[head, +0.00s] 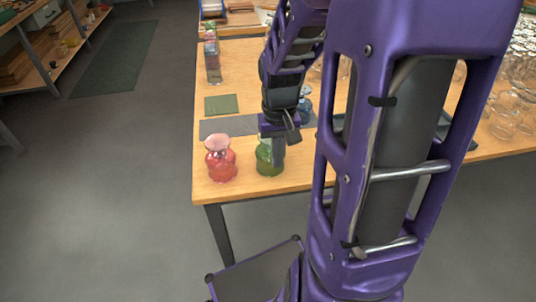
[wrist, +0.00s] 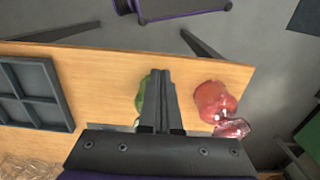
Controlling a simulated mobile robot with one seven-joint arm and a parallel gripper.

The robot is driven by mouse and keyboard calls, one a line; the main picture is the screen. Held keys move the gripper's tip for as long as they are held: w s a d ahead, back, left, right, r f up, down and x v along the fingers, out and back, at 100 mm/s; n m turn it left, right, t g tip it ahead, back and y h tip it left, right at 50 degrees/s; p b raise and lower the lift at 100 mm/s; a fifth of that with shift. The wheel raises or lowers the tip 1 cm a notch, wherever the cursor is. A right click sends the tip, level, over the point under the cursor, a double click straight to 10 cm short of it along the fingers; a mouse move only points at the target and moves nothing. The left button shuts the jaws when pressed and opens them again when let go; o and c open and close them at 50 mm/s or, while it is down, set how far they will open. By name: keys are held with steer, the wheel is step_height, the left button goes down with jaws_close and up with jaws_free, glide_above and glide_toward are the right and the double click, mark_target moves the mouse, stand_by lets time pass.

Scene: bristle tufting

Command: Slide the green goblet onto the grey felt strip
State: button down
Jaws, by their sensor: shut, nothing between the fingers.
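The green goblet (head: 266,162) stands on bare wood near the table's front edge. In the wrist view only a green sliver of it (wrist: 141,97) shows beside the fingers. The grey felt strip (head: 216,129) lies across the table behind the goblet, with a gap of wood between them; my arm hides part of the strip. My gripper (head: 279,158) is shut and empty, pointing down, its fingers overlapping the goblet's right side in the head view. In the wrist view the fingers (wrist: 161,75) hide most of the goblet. I cannot tell whether they touch it.
A red goblet (head: 220,163) stands close to the left of the green one; it also shows in the wrist view (wrist: 211,100). A green mat (head: 221,104) lies behind the strip. A dark compartment tray (wrist: 70,98) and clear glassware (head: 508,112) are to the right.

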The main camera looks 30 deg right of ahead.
steer(key=w+f+b, duration=0.1)
steer(key=f, duration=0.2)
steer(key=w+f+b, duration=0.1)
steer(key=f, duration=0.2)
steer(key=d+f, duration=0.1)
steer(key=f, duration=0.2)
steer(key=shift+w+f+b, duration=0.2)
steer(key=shift+w+b, duration=0.2)
steer(key=shift+w+d, duration=0.1)
steer(key=shift+w, duration=0.45)
